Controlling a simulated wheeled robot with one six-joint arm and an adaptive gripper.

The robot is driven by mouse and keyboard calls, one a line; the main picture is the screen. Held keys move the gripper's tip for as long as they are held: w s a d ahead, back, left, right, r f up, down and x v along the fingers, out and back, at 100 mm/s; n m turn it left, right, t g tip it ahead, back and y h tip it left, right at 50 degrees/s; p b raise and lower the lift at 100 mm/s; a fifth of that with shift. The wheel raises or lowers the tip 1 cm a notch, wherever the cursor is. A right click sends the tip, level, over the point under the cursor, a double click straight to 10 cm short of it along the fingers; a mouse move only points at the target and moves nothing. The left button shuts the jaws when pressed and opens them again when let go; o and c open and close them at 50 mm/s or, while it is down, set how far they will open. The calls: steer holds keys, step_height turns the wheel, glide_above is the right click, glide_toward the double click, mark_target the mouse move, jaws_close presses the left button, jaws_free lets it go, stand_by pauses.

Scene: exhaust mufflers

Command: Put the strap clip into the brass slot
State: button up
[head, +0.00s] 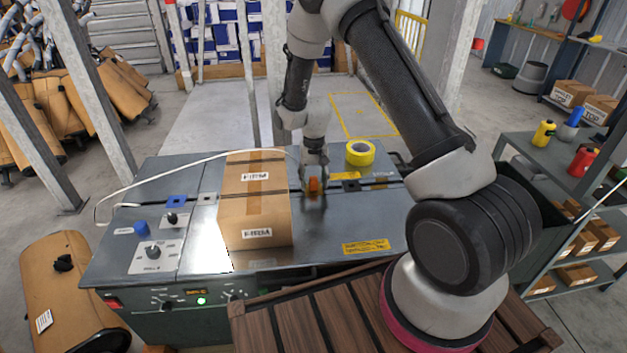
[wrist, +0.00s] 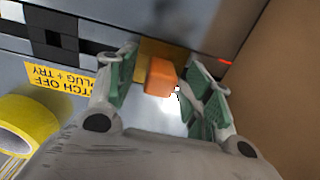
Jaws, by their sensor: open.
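An orange block, which looks like the strap clip (wrist: 161,77), sits between the fingers of my gripper (wrist: 163,68) in the wrist view. A brass-coloured piece, likely the brass slot (wrist: 153,48), shows just behind the clip. I cannot tell how deep the clip sits in it. My gripper is open, with a green-padded finger on each side of the clip and visible gaps. In the head view my gripper (head: 314,168) points down at the metal table just right of the carton, with the orange clip (head: 313,185) at its tips; the brass piece is hidden there.
The taped carton (head: 255,205) stands close beside my gripper, with a white strap (head: 165,180) arching over it. A yellow tape roll (head: 360,153) lies right on the metal table (head: 350,215). Knobs (head: 152,252) are at the left. The table's front right is clear.

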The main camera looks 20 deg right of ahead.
step_height(320, 180, up, 12)
stand_by(0.4)
steer(key=shift+s, duration=0.1)
stand_by(0.3)
steer(key=s+d+r+t, duration=0.1)
steer(key=s+d+r, duration=0.2)
steer(key=s+r, duration=0.5)
steer(key=s+d+r+n+t, duration=0.1)
steer(key=s+d+r+t, duration=0.1)
steer(key=s+r, duration=0.7)
steer(key=s+d+r+n+t, duration=0.1)
steer(key=s+d+r, duration=0.4)
steer(key=s, duration=1.1)
step_height(320, 180, up, 4)
steer(key=shift+f, duration=0.1)
